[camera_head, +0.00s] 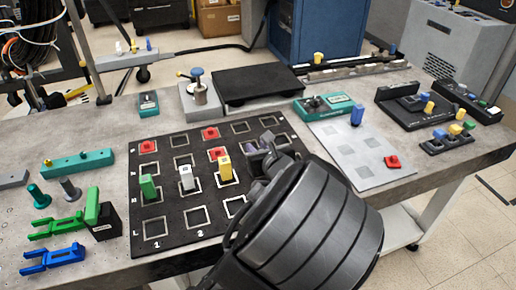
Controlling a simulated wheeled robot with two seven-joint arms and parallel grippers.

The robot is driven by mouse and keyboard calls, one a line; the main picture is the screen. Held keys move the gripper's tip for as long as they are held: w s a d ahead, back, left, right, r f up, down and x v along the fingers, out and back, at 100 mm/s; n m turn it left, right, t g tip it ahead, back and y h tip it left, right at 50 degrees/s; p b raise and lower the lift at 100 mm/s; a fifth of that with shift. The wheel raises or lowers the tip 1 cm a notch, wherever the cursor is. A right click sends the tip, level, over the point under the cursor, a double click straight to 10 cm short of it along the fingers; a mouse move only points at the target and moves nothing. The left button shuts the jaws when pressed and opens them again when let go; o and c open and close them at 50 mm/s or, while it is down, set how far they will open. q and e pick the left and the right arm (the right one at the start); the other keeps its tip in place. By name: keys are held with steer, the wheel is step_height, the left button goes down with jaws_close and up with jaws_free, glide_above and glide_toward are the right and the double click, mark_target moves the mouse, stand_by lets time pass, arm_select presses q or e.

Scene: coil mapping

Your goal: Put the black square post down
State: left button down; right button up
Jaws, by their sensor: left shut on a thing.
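My left gripper (264,150) reaches in over the right part of a black grid board (165,222) marked with square outlines. It is shut on the black square post, which is dark against the dark jaws and mostly hidden; I cannot tell whether its foot touches the board. On the board a green post (148,187), a grey-white post (186,178) and a yellow post (225,168) stand in one row. Red pieces (148,147) sit in cells behind them. My right gripper is not in view.
A light grey panel (345,150) with a red piece (392,162) lies right of the board. Green and blue forked parts (55,258) and a black block (107,222) lie to the left. A black plate (255,82) is behind. My forearm hides the board's front right corner.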

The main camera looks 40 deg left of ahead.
arm_select(q)
steer(key=c, duration=1.2)
jaws_free()
steer(key=shift+o, duration=0.2)
steer(key=shift+d+r, duration=0.1)
steer(key=shift+r, duration=0.1)
steer(key=p+v, duration=0.5)
steer(key=v, duration=0.7)
steer(key=shift+f, duration=0.15)
